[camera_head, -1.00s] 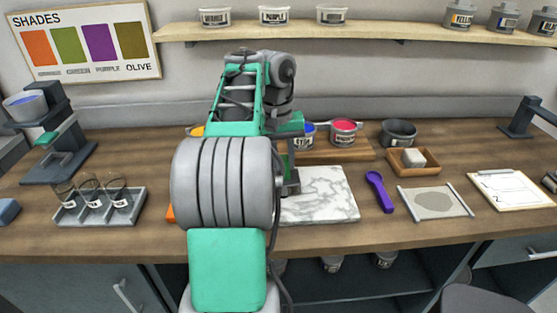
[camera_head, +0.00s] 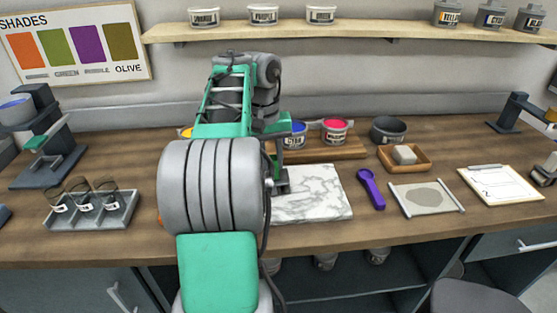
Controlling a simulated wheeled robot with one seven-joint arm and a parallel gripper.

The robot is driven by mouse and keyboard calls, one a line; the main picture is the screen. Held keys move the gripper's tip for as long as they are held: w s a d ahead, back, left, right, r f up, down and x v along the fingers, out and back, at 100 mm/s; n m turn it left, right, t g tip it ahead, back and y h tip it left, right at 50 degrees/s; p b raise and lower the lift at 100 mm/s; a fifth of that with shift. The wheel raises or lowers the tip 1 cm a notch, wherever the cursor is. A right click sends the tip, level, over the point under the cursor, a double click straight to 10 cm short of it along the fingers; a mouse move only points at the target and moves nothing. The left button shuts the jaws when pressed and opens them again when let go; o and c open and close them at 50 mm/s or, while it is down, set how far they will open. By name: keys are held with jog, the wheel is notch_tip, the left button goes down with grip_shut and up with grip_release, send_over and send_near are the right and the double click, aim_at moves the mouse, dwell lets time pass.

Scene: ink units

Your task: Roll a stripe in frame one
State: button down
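A clipboard with a white sheet (camera_head: 503,185) lies on the counter at the right. The sheet has faint printed outlines and a figure 2; the rest is too small to read. A grey and dark object (camera_head: 546,172), perhaps a roller, is cut off at the right edge beside the clipboard. My gripper (camera_head: 281,186) is at the left side of a white marble slab (camera_head: 318,193), mostly hidden behind my arm. I cannot tell whether its fingers are apart or whether it holds anything. No stripe is visible on the sheet.
Ink tubs, blue (camera_head: 293,135) and red (camera_head: 335,131), stand on a wooden board behind the slab. A purple scoop (camera_head: 371,189), a grey mat (camera_head: 426,199) and a wooden tray (camera_head: 418,163) lie between slab and clipboard. A glass rack (camera_head: 92,210) stands left.

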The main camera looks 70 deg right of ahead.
jog(key=w+a+r+p, duration=0.1)
jog(key=w+r+p, duration=0.2)
jog(key=r+p, duration=0.3)
jog(key=shift+a+p, duration=0.25)
jog(key=shift+p, duration=0.25)
